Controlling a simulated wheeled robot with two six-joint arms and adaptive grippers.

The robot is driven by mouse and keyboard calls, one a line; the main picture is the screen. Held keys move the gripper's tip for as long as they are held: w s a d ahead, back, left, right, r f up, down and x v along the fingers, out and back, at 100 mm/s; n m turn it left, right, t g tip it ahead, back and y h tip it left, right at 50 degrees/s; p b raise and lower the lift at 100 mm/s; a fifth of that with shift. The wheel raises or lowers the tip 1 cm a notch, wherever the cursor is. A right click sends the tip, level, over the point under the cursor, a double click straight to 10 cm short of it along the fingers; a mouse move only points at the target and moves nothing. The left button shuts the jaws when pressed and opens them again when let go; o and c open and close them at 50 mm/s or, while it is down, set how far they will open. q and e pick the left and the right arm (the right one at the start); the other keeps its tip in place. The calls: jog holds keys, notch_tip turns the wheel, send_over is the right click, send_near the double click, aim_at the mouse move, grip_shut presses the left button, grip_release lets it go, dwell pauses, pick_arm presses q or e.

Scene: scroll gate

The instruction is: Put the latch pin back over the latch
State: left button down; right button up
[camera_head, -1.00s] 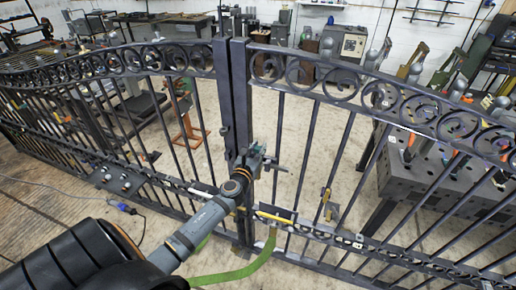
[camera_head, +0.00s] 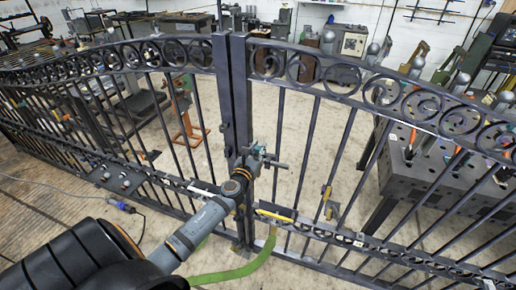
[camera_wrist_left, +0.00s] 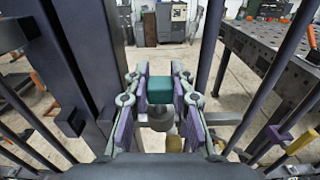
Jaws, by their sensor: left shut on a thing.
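The gate has a left leaf (camera_head: 105,62) and a right leaf (camera_head: 372,92), whose dark end posts stand close side by side mid-picture. My left gripper (camera_head: 256,155) is at these posts, at about mid-height. In the left wrist view, my left gripper (camera_wrist_left: 160,98) is shut on a teal block with a grey round part below it, which I take for the latch pin (camera_wrist_left: 160,88). A short dark bar, perhaps the latch (camera_head: 276,164), sticks out to the right beside the gripper. Whether the pin sits around the latch is hidden. My right gripper is not in view.
A dark metal table with tools (camera_head: 410,165) stands behind the right leaf. A green strap (camera_head: 235,271) lies low by the posts. A blue cable connector (camera_head: 122,207) lies on the floor at left. Bars and lower rails flank my gripper.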

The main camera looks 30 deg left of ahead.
pick_arm(q)
jog(key=shift+f+b, duration=0.35)
jog(key=shift+f, duration=0.05)
jog(key=c, duration=1.1)
grip_release()
jog(key=v, duration=1.2)
jog(key=shift+r, duration=0.1)
